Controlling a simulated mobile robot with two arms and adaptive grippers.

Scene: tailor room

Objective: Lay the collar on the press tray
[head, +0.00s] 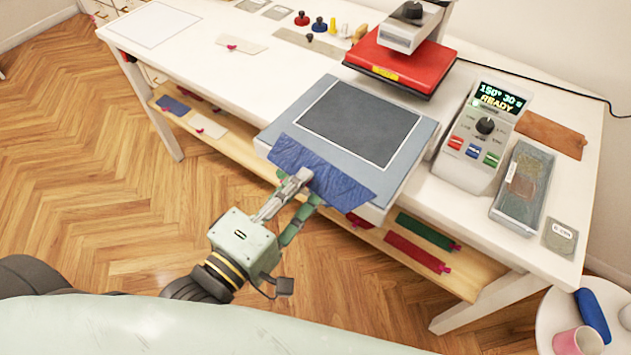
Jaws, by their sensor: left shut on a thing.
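The collar (341,188) is a dark blue, creased fabric strip. My left gripper (303,181) is shut on its lower edge. The collar lies over the front edge of the press tray (284,127), a light grey-blue board with a dark pad (360,122) framed in white. The collar sits in front of the pad and slants down to the right; I cannot tell whether it touches the tray. My right gripper is not in view.
The red heat press (398,62) stands behind the tray. A control box (480,140) reading "150° 30 s READY" is to the right, beside a grey tray (524,185). A shelf (225,140) under the table holds fabric pieces. The dark pad is bare.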

